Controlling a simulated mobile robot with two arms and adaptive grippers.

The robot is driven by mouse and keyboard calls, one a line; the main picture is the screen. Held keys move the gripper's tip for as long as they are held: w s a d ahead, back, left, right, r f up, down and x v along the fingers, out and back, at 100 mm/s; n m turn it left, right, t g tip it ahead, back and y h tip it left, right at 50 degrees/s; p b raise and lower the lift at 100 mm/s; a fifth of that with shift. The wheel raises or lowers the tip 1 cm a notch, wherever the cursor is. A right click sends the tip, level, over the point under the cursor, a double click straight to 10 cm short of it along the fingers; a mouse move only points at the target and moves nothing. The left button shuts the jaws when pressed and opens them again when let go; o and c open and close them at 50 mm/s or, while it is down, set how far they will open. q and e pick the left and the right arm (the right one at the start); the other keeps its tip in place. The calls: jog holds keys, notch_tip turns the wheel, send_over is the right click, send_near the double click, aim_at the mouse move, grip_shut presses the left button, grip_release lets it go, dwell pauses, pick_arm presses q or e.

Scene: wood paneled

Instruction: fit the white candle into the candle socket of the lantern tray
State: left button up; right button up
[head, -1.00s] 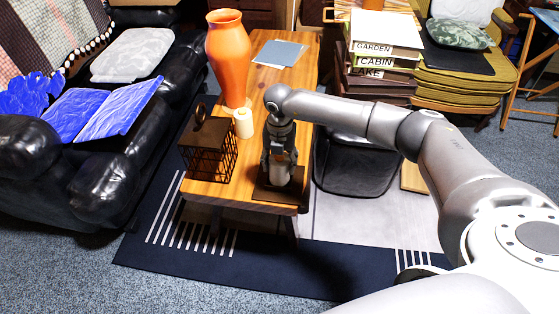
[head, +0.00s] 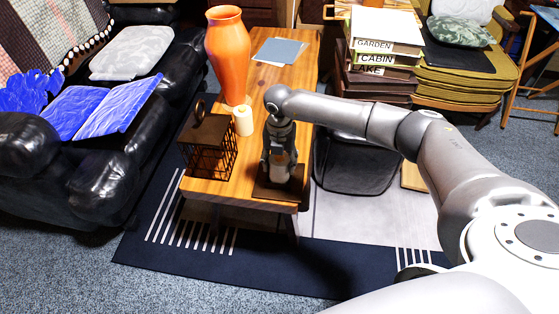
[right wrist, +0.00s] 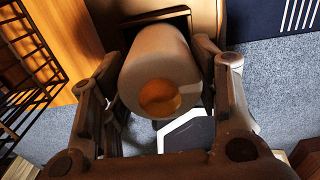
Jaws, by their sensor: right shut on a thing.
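My right gripper (head: 281,172) is over the dark brown lantern tray (head: 267,191) at the near end of the wooden table. It is shut on the white candle, whose pale side shows between the fingers in the right wrist view (right wrist: 152,58). The candle's end facing that camera has an orange hollow. Its far end points at the tray, also brown in the right wrist view (right wrist: 207,22). The socket and the candle's lower end are hidden, so I cannot tell whether the candle sits in it. My left gripper is not in view.
A dark wire lantern (head: 209,146) stands left of the tray, with a cream candle (head: 243,121) behind it. An orange vase (head: 228,55) and grey-blue papers (head: 278,51) are farther back on the table (head: 262,95). A black stool (head: 355,165) stands to the right.

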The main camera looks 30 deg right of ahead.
jog(key=o, duration=1.3)
jog(key=shift+c, duration=0.2)
notch_tip(320, 180, up, 12)
jog(key=shift+f, duration=0.1)
jog(key=shift+a, duration=0.1)
